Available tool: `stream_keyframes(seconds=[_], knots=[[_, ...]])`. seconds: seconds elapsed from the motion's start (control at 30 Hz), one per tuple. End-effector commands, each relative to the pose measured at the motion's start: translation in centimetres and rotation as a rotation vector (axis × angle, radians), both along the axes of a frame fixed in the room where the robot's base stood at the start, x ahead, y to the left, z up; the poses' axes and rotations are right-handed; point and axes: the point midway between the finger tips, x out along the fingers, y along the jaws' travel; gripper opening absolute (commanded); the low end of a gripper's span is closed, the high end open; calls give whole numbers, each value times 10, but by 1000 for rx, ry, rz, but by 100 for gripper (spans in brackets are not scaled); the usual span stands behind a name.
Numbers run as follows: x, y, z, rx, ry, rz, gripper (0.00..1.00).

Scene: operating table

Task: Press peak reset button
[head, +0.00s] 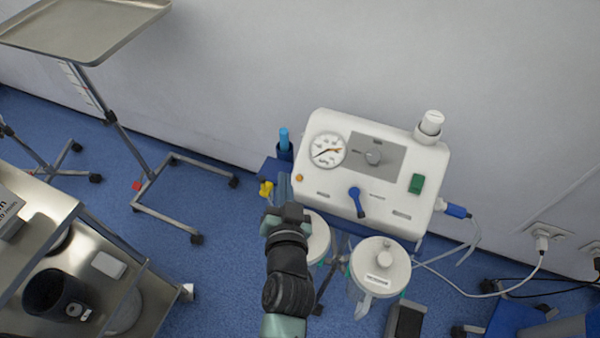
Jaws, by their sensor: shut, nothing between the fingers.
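A white suction machine (330,187) stands near the wall on a stand.
Canisters (379,266) hang below. A metal cart (62,205) is at left and a tray stand (85,30) behind it. Blue floor is clear between.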

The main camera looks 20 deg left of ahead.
Motion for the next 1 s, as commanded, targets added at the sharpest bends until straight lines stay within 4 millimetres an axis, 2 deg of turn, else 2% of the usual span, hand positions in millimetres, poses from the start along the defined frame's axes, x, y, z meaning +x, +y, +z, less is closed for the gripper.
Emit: stream_keyframes(seconds=[0.27, 0.7, 1.0], knots=[[7, 0, -12, -1, -1, 0, 0], [42, -1, -61, 0, -2, 0, 0], [51, -2, -71, -1, -1, 0, 0]])
